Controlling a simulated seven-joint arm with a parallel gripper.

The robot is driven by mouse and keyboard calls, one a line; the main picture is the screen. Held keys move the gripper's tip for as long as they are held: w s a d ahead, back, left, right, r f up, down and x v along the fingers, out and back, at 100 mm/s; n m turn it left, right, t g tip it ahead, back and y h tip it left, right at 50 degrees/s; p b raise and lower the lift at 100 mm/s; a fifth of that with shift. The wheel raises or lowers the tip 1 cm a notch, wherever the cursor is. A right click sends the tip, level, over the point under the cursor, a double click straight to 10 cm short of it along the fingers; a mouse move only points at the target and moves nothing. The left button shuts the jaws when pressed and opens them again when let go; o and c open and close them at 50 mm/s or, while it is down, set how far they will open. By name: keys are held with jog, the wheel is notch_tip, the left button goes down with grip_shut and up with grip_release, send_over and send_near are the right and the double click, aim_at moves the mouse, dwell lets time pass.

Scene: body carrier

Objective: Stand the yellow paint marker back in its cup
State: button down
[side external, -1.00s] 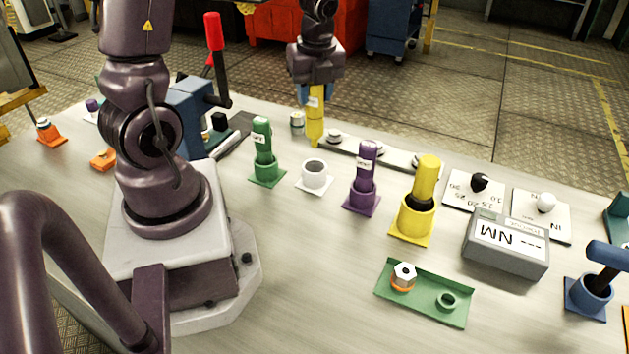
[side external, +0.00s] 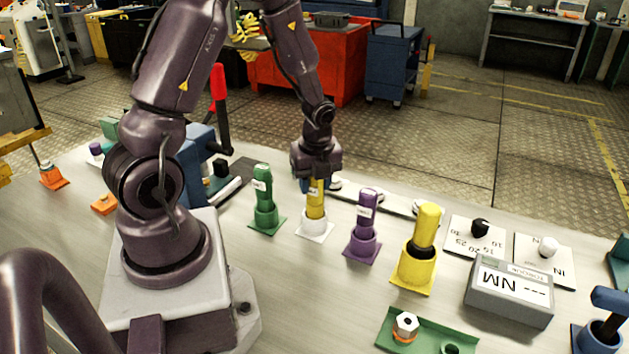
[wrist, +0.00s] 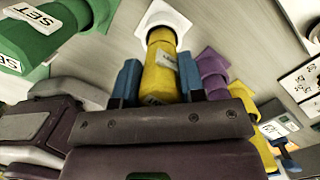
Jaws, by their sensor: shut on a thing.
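The yellow paint marker (side external: 316,206) stands upright with its lower end inside the white cup (side external: 314,229), between the green and purple markers. My gripper (side external: 317,181) is above the cup and shut on the marker's upper part. In the wrist view the blue fingers of my gripper (wrist: 158,80) lie on both sides of the yellow marker (wrist: 160,62), which runs into the white cup (wrist: 161,33). The marker's bottom end is hidden inside the cup, so I cannot tell whether it touches the floor of it.
A green marker in its holder (side external: 264,214) stands close on the left, a purple one (side external: 364,240) on the right. A larger yellow tool in a yellow holder (side external: 413,267), a grey NM display box (side external: 508,292) and a green tray (side external: 428,338) are farther right.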

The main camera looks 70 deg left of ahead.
jog(key=shift+f, duration=0.15)
jog(key=c, duration=0.7)
grip_release()
jog(key=r, duration=0.4)
jog(key=d+r, duration=0.1)
jog(key=r, duration=0.7)
jog(key=shift+w+d+r, duration=0.2)
jog(key=shift+w+d, duration=0.1)
jog(key=shift+d, duration=0.1)
jog(key=s+d+r+n+t, duration=0.2)
jog(key=s+d+r+n, duration=0.1)
jog(key=d+r+n, duration=0.1)
jog(key=s+d+r+n+t+h, duration=0.1)
jog(key=s+d+r+n, duration=0.2)
jog(key=d+n, duration=0.3)
jog(key=s+d+r+n+t, duration=0.2)
jog(key=s+d+r+n, duration=0.1)
jog(key=d+r+n, duration=0.2)
jog(key=shift+d+n+t+h, duration=0.15)
jog(key=shift+d+n, duration=0.05)
jog(key=shift+n, duration=0.5)
jog(key=shift+d+n+t+h, duration=0.15)
jog(key=shift+n, duration=0.55)
